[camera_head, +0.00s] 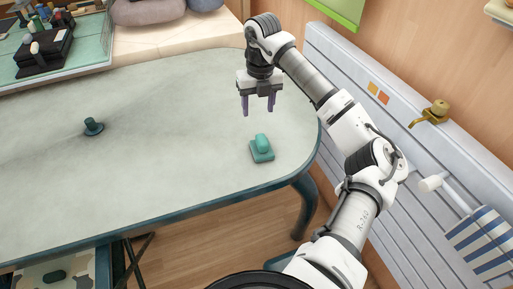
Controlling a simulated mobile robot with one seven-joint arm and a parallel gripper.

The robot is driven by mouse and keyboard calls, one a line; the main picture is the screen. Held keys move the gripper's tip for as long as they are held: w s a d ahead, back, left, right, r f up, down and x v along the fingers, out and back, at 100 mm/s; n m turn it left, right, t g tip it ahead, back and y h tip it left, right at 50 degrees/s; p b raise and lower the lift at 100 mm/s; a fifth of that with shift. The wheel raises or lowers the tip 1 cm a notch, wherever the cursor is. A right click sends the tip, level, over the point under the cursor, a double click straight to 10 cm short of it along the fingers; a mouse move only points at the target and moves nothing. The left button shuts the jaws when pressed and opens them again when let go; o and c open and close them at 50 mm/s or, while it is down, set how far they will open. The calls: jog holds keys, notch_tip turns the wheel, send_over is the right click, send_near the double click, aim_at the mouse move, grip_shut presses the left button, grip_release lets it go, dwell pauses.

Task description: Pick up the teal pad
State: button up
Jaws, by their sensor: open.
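The teal pad (262,148) is a small flat block with a raised rounded grip on top. It lies on the grey-green table (170,150) near the table's right end. My gripper (259,104) points down above the table, a little behind the pad in the picture. Its two purple fingers are apart with nothing between them. The gripper and the pad are not touching. How high the fingers are above the table is hard to tell from this one view.
A small dark teal knobbed piece (93,126) stands at the left of the table. A tray with a black device (44,52) is at the far left. The table between is clear. A panelled wall with a brass fitting (433,112) borders the right side.

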jog(key=d, duration=0.2)
jog(key=p, duration=0.1)
send_over(262, 138)
jog(key=f, duration=0.7)
jog(key=shift+d+f, duration=0.15)
jog(key=shift+d, duration=0.05)
jog(key=shift+s+a+f+p, duration=0.1)
jog(key=shift+f+p, duration=0.55)
jog(key=shift+f, duration=1)
jog(key=shift+a+f+p, duration=0.1)
jog(key=shift+f+p, duration=0.5)
jog(key=shift+f, duration=1.05)
jog(key=shift+c, duration=0.4)
jog(key=c, duration=1.1)
jog(key=shift+r, duration=0.2)
notch_tip(262, 138, up, 20)
jog(key=b, duration=0.3)
jog(key=shift+f, duration=0.15)
